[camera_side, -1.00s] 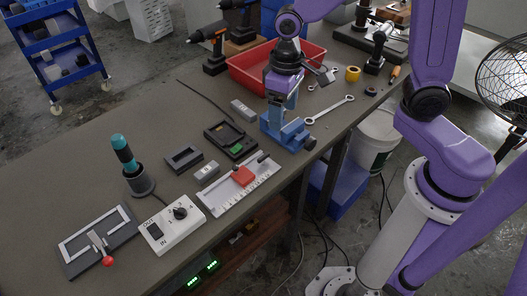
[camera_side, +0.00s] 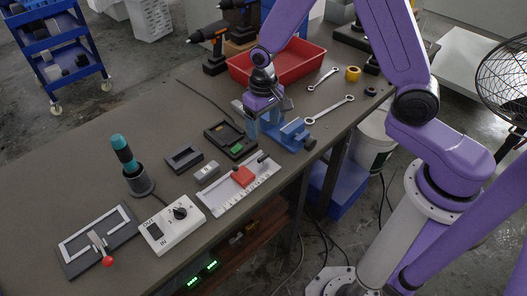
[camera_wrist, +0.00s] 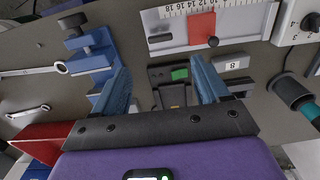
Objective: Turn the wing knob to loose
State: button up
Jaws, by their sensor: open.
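No knob is clearly readable as the wing knob. A small dark knob (camera_wrist: 213,41) sits at the end of the red slider (camera_wrist: 202,27) on the white ruler; the slider also shows in the side view (camera_side: 243,176). A dark turning knob (camera_side: 180,212) is on the white switch box (camera_side: 172,231), with marks around it. The blue vise (camera_side: 292,133) has a dark knob (camera_side: 310,143) at its end. My gripper (camera_wrist: 160,72) is open and empty, above the black tray with a green piece (camera_wrist: 180,74). In the side view my gripper (camera_side: 260,118) is beside the vise.
A red bin (camera_side: 300,65) stands behind my gripper, with wrenches (camera_side: 330,109) to its right. Small grey blocks (camera_side: 207,171) and a teal-handled tool in a stand (camera_side: 125,155) are to the left. A red-knobbed lever plate (camera_side: 75,262) is at the front left.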

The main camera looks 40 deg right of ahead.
aim_at(264, 156)
notch_tip(264, 156, down, 11)
jog(key=shift+f, duration=0.15)
dwell(0.4)
jog(key=c, duration=1.1)
